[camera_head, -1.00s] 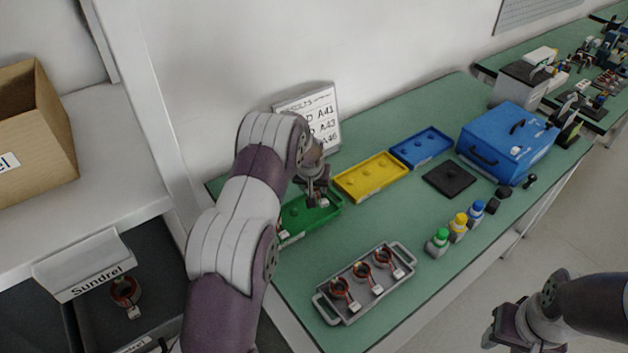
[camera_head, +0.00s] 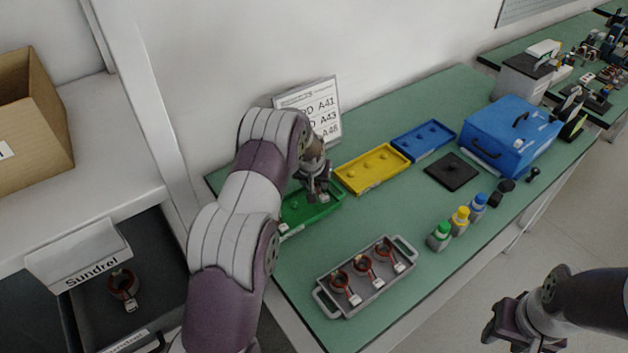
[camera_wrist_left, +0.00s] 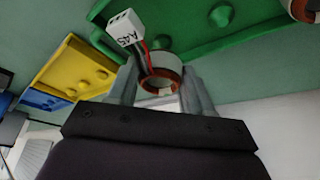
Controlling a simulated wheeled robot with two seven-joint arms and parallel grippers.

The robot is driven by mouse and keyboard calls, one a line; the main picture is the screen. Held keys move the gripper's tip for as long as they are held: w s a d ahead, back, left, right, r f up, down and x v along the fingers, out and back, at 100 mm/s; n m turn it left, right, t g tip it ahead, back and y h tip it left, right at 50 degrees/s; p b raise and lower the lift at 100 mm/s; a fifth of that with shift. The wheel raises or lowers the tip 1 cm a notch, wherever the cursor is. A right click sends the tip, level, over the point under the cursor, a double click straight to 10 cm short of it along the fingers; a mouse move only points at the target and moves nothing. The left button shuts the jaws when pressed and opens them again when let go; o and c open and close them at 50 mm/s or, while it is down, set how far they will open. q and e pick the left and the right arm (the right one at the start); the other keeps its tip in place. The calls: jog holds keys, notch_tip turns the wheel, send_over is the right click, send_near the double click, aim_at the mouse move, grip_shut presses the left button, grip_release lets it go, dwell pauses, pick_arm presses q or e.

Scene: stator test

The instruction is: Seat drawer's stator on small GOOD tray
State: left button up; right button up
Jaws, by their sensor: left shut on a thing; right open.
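My left gripper (camera_head: 318,188) is over the small green tray (camera_head: 298,215). In the left wrist view this gripper (camera_wrist_left: 162,88) is shut on a copper-and-white ring stator (camera_wrist_left: 160,74), whose white plug (camera_wrist_left: 124,28) reads about A45. The green tray (camera_wrist_left: 190,50) with its round pegs lies just beyond the stator; I cannot tell whether they touch. Another stator (camera_wrist_left: 304,9) is at the tray's end, mostly hidden by my arm in the head view. One stator (camera_head: 123,284) lies in the drawer (camera_head: 90,310). My right gripper (camera_head: 505,328) is open and empty, off the table's front edge.
A grey handled tray (camera_head: 330,303) holds three stators in front. Yellow (camera_head: 345,184) and blue (camera_head: 423,139) trays stand right of the green one. A results sign (camera_head: 318,108) stands behind. Bottles (camera_head: 440,236), a black pad (camera_head: 452,172) and a blue toolbox (camera_head: 512,135) are further right.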

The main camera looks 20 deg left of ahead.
pick_arm(q)
jog(key=shift+s+f+b, duration=0.1)
jog(key=shift+f+b, duration=0.5)
jog(key=shift+f, duration=0.4)
jog(key=shift+f, duration=0.15)
jog(key=o, duration=1)
jog(key=shift+r+p, duration=1.5)
jog(key=shift+r, duration=1.05)
jog(key=o, duration=0.5)
jog(key=shift+o, duration=0.2)
